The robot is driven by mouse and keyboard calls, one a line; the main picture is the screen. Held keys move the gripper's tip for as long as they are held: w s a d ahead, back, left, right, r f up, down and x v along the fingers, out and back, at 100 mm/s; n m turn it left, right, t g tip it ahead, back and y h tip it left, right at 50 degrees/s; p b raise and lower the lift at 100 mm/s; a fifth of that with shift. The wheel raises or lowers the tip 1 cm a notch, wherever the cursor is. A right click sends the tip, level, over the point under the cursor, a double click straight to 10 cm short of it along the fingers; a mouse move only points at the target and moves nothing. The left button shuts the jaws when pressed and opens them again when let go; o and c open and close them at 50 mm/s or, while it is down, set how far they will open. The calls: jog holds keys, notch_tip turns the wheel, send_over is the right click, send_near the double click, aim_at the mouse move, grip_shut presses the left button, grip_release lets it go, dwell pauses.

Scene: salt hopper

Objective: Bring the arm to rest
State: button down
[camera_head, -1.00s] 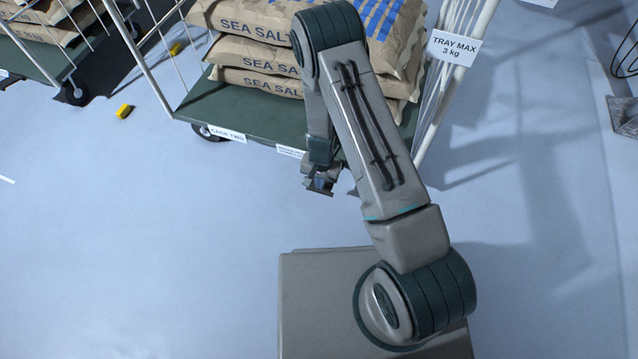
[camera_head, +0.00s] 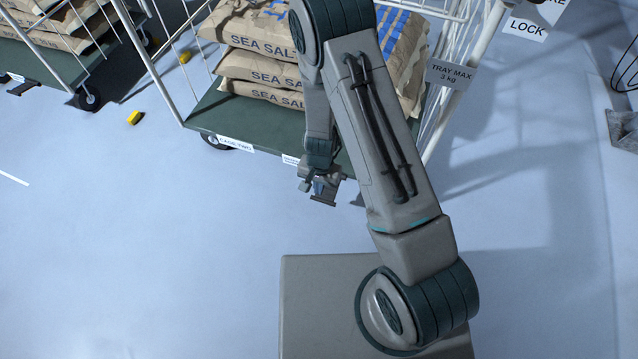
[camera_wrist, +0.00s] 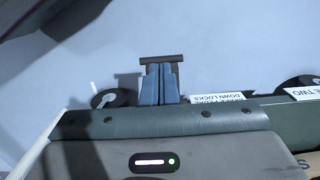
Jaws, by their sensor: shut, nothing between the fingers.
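My gripper (camera_head: 325,193) hangs low from my folded arm in the head view, at the front edge of the cage trolley labelled CAGE TWO. In the wrist view the blue fingers of my gripper (camera_wrist: 160,84) are together with nothing between them. A dark bar shows just beyond the fingertips in the wrist view; whether they touch it I cannot tell. My arm stands bent above my base and hides part of the trolley and its sacks.
The trolley deck (camera_head: 215,112) holds stacked sea salt sacks (camera_head: 258,68) between white wire sides. A TRAY MAX 3 kg sign (camera_head: 450,74) hangs at its right. Another loaded trolley (camera_head: 45,60) stands at far left. A yellow object (camera_head: 135,118) lies on the floor.

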jog(key=w+d+r+n+t+y+p, duration=0.15)
jog(key=r+p, duration=0.55)
jog(key=r, duration=1.1)
jog(key=s+d+r+n+p, duration=0.15)
jog(key=r+p, duration=0.55)
jog(key=r, duration=1.1)
jog(key=s+d+r+p, duration=0.3)
jog(key=s+r+p, duration=0.1)
jog(key=r, duration=0.6)
jog(key=s+d+r+t+h+p, duration=0.1)
jog(key=s+d+r+p, duration=0.3)
jog(key=r, duration=0.7)
jog(key=s+d+r+n+t+h+p, duration=0.1)
jog(key=s+d+r+p, duration=0.2)
jog(key=r+p, duration=0.4)
jog(key=v, duration=0.4)
jog(key=shift+d, duration=0.4)
